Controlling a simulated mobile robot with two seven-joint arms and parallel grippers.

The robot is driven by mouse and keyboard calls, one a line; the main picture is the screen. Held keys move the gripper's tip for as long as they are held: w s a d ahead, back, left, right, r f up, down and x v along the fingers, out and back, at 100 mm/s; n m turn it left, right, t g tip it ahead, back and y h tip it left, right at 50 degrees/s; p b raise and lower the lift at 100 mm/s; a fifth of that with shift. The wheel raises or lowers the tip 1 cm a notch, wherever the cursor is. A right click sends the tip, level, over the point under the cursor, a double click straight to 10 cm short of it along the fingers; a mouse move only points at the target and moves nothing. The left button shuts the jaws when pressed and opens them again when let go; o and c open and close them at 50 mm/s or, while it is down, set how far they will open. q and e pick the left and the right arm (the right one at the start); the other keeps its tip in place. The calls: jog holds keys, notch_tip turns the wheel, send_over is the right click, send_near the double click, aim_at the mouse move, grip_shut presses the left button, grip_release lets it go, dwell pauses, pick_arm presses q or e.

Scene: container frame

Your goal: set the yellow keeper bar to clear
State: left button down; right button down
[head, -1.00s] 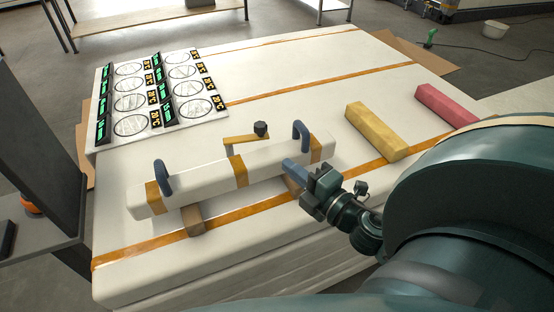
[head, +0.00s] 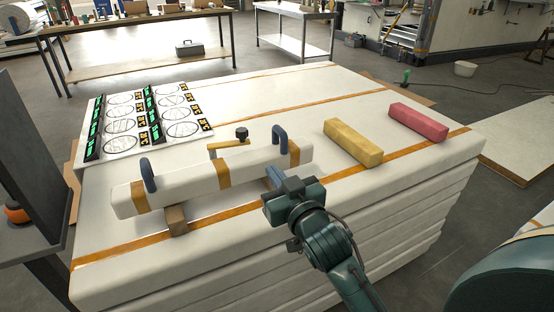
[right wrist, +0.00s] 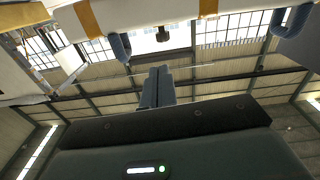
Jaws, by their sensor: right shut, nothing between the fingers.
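The yellow keeper bar (head: 226,145) is a short, flat bar with a dark knob (head: 241,134) at its right end. It lies behind the white beam (head: 200,184), and the beam may hide part of it. The beam has two blue-grey handles (head: 149,175) and yellow-orange bands. My right gripper (head: 273,176) is in front of the beam's right part, on the near side, apart from the knob. Its blue-grey fingers (right wrist: 157,88) are closed together and empty. The knob also shows in the right wrist view (right wrist: 162,34), beyond the beam's edge (right wrist: 140,12). My left gripper is out of view.
The beam rests on wooden blocks (head: 176,220) on a white, strapped stack (head: 130,262). A yellow block (head: 352,142) and a red block (head: 418,122) lie to the right. A panel of round dials (head: 150,120) lies at the back left. The stack's back middle is clear.

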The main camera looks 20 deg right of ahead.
send_near(247, 134)
jog(key=shift+m, duration=0.3)
jog(key=w, duration=0.4)
jog(key=w+a, duration=0.1)
jog(key=w, duration=0.1)
jog(key=shift+w, duration=0.3)
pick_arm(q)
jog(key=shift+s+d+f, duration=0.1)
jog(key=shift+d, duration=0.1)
pick_arm(e)
jog(key=shift+r, duration=0.1)
jog(key=shift+w+d+r+p, duration=0.1)
jog(key=shift+w+d+p, duration=0.35)
jog(key=shift+w+p, duration=0.2)
jog(key=shift+w+d, duration=0.1)
jog(key=shift+w, duration=0.2)
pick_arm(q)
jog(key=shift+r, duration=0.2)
pick_arm(e)
jog(key=shift+d, duration=0.1)
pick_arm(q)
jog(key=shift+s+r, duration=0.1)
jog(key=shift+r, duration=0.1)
pick_arm(e)
jog(key=shift+s, duration=0.1)
